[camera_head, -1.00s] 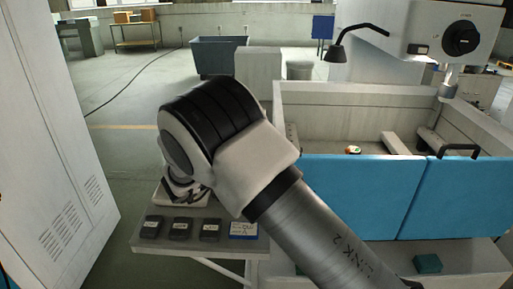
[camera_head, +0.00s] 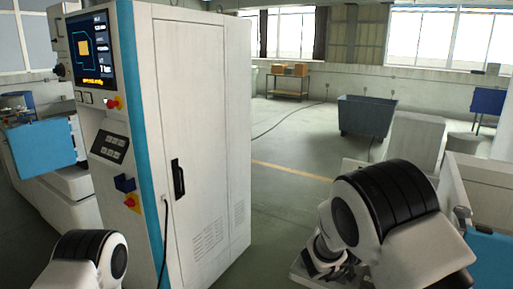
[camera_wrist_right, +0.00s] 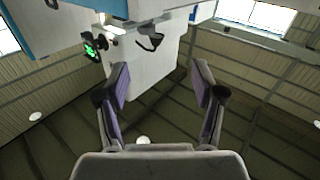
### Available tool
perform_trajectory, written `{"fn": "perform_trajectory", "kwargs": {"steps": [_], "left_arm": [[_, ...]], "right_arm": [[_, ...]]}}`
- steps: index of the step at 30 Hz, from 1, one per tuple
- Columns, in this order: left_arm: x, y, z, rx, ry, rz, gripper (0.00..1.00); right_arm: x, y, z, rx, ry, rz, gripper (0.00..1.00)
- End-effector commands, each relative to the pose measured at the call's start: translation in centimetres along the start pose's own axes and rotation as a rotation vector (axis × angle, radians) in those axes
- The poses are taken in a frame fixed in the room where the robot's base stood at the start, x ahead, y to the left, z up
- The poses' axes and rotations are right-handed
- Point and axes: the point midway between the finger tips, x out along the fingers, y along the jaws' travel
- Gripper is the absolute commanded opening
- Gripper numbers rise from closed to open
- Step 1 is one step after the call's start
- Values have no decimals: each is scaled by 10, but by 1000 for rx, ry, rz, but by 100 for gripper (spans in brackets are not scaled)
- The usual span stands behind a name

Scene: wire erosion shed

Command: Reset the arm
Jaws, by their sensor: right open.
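My right gripper (camera_wrist_right: 162,68) is open, with its two fingers apart and nothing between them in the right wrist view. That view looks upward, past a white machine housing toward the ceiling. My right arm (camera_head: 385,215) fills the lower right of the head view, with a black-banded white joint. The right gripper's fingers cannot be made out in the head view. A joint of my left arm (camera_head: 90,260) shows at the lower left; its gripper is out of view.
A tall white cabinet (camera_head: 210,130) with a lit screen (camera_head: 91,47) and red buttons stands left of centre. A grey bin (camera_head: 366,116) stands behind, with a low table (camera_head: 287,86) holding boxes at the back. Open floor (camera_head: 285,150) lies between. Blue panels (camera_head: 495,258) are at the right edge.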

Motion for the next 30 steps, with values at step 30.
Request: {"fn": "perform_trajectory", "kwargs": {"steps": [30], "left_arm": [[32, 0, 0, 1, 0, 0, 0]], "right_arm": [[-187, 278, 414, -842, -1283, -957, 68]]}}
